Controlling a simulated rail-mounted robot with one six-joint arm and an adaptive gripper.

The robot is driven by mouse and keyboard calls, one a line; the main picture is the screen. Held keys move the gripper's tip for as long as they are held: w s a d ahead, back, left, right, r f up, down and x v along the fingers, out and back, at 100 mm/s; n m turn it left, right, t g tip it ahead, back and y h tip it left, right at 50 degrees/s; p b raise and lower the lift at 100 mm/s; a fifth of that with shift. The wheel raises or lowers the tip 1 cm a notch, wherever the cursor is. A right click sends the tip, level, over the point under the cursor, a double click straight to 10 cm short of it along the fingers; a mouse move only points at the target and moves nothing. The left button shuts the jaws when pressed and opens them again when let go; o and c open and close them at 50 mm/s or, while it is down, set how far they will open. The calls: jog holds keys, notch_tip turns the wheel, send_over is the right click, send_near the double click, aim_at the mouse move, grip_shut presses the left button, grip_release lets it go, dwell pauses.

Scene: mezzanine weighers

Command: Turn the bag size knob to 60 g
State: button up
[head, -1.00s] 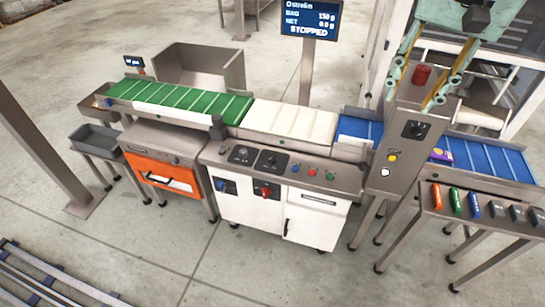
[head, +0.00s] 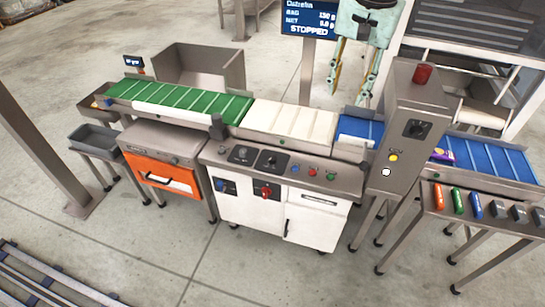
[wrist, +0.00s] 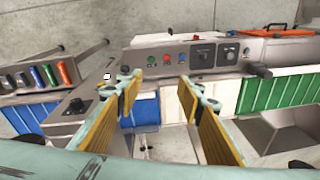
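Two black dial plates with knobs sit on the steel control panel (head: 318,176), a left dial (head: 242,154) and a right dial (head: 269,160). They also show in the wrist view, at the upper middle: the right dial (wrist: 203,52) and the left dial (wrist: 230,51). Their labels are too small to read, so I cannot tell which sets bag size. The blue display (head: 309,18) shows BAG at about 150 g and STOPPED. My gripper (head: 348,95) is open and empty, behind the panel and high above the belts. Its spread fingers (wrist: 158,85) fill the wrist view's centre.
A steel tower (head: 402,150) with a red lamp (head: 423,73) and a black selector (head: 416,129) stands right of the panel. Small coloured buttons (head: 312,172) and a red switch (head: 266,192) are near the dials. Green (head: 180,101) and blue (head: 490,158) belts flank the area.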

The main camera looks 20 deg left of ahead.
jog(key=w+a+f, duration=0.6)
jog(key=a+f, duration=0.6)
jog(key=f, duration=0.1)
jog(key=m+g+b, duration=0.1)
jog(key=b, duration=0.1)
send_over(272, 157)
notch_tip(272, 157, down, 16)
jog(key=shift+s+d, duration=0.15)
jog(key=shift+d, duration=0.3)
jog(key=shift+f, duration=0.1)
jog(key=shift+a+f+b, duration=0.15)
jog(key=shift+f+b, duration=0.45)
jog(key=shift+f, duration=2.8)
jog(key=shift+a+f+b, duration=0.15)
jog(key=shift+f+b, duration=0.4)
jog(key=shift+f, duration=2.8)
jog(key=shift+c, duration=0.5)
jog(key=c, duration=0.7)
